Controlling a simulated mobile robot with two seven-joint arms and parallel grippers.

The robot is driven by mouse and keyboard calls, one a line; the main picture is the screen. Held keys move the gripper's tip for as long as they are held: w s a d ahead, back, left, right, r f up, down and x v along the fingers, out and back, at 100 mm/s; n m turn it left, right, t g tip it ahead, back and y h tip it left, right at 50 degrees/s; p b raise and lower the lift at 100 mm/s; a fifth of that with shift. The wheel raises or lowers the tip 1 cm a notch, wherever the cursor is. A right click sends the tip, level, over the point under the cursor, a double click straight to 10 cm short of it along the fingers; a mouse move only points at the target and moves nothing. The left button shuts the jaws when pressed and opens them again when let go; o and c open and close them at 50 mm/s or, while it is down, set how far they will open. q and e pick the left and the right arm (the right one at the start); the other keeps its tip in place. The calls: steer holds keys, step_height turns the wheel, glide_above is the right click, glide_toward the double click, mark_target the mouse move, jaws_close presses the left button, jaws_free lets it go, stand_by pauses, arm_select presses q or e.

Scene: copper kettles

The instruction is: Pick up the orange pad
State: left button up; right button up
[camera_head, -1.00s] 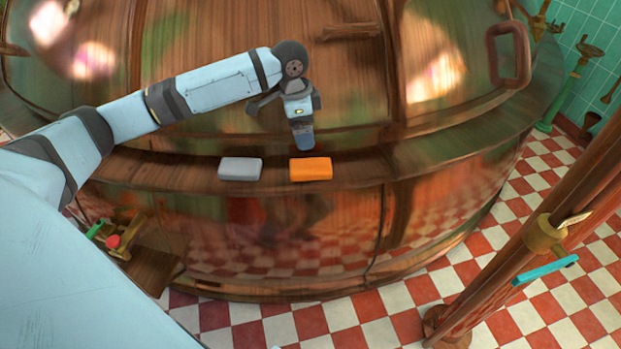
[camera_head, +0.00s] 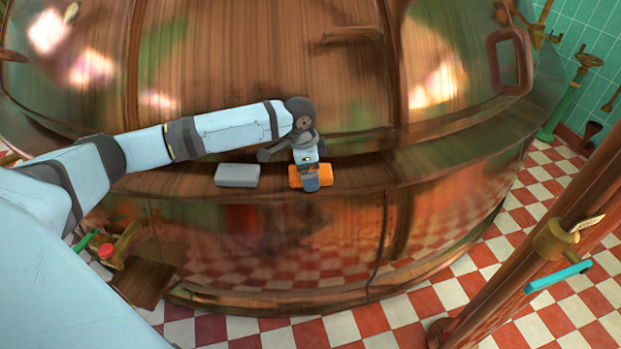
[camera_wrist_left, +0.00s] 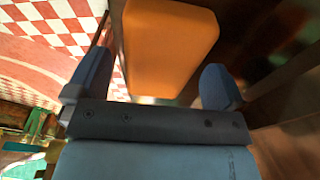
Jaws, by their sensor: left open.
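The orange pad (camera_head: 326,174) lies on the wooden ledge of the large copper kettle. My left gripper (camera_head: 311,184) is over it and hides its middle in the head view. In the left wrist view the orange pad (camera_wrist_left: 168,45) is just ahead of my left gripper (camera_wrist_left: 152,88), lined up between its two blue fingers. The fingers are apart, and the pad's near end is at about the fingertips. I cannot tell whether either finger touches it. My right gripper is not in view.
A grey pad (camera_head: 237,175) lies on the ledge just left of the orange one. The kettle wall (camera_head: 300,90) rises behind the ledge (camera_head: 430,173). A copper pipe with a teal-handled valve (camera_head: 558,277) stands at the right. The ledge right of the orange pad is clear.

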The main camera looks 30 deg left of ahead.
arm_select(q)
steer(key=shift+f, duration=0.45)
steer(key=c, duration=1)
step_height(320, 180, up, 20)
steer(key=p, duration=0.4)
steer(key=shift+p, duration=0.35)
